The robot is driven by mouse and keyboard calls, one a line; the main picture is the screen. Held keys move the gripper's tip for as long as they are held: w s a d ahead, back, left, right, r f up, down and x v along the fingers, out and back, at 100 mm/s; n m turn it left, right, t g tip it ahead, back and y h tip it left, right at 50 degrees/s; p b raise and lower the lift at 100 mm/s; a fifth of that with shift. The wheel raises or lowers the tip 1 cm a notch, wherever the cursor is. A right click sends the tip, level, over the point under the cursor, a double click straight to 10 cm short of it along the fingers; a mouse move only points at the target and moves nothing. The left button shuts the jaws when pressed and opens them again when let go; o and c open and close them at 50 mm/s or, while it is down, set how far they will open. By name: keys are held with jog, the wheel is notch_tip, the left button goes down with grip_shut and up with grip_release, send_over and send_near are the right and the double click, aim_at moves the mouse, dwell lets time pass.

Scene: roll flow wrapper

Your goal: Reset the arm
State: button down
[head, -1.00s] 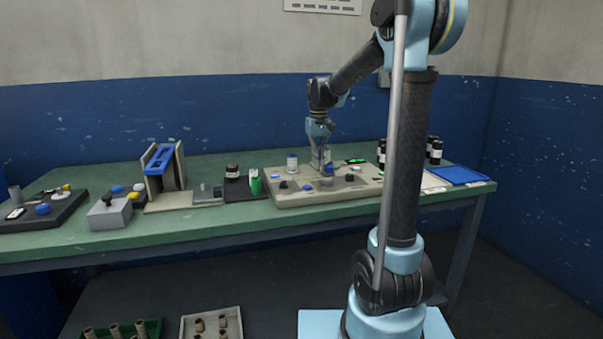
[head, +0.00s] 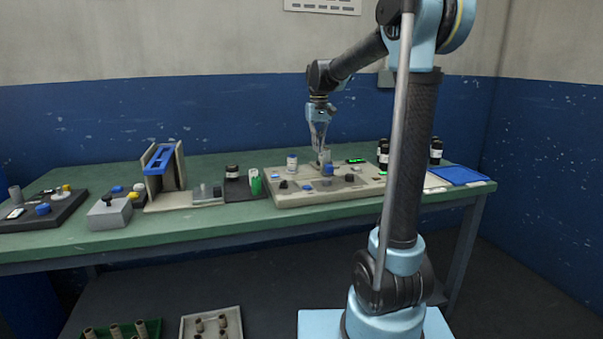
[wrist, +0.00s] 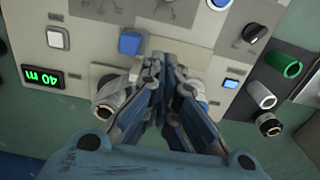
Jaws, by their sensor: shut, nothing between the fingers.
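My gripper (head: 321,160) points down above the beige control panel (head: 290,200) on the green bench. In the wrist view its two fingers (wrist: 163,62) meet at the tips with nothing between them. Part of the panel is hidden behind the fingers.
A blue-and-beige roll stand (head: 160,160), a grey box with a knob (head: 110,213) and a dark panel (head: 60,215) stand to the left. Dark jars (head: 436,151) and a blue tray (head: 458,175) lie to the right. The space above the bench is open.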

jog(key=s+d+f, duration=0.2)
jog(key=s+d, duration=0.4)
jog(key=s, duration=0.5)
jog(key=s+d+f+m+t, duration=0.1)
jog(key=s+d+f, duration=0.2)
jog(key=s+f, duration=0.6)
jog(key=s+d+f+m+t, duration=0.1)
jog(key=s+d+f, duration=0.3)
jog(key=s+f, duration=0.5)
jog(key=s+m, duration=0.1)
jog(key=s, duration=0.4)
jog(key=shift+w+f, duration=0.2)
jog(key=shift+w, duration=0.1)
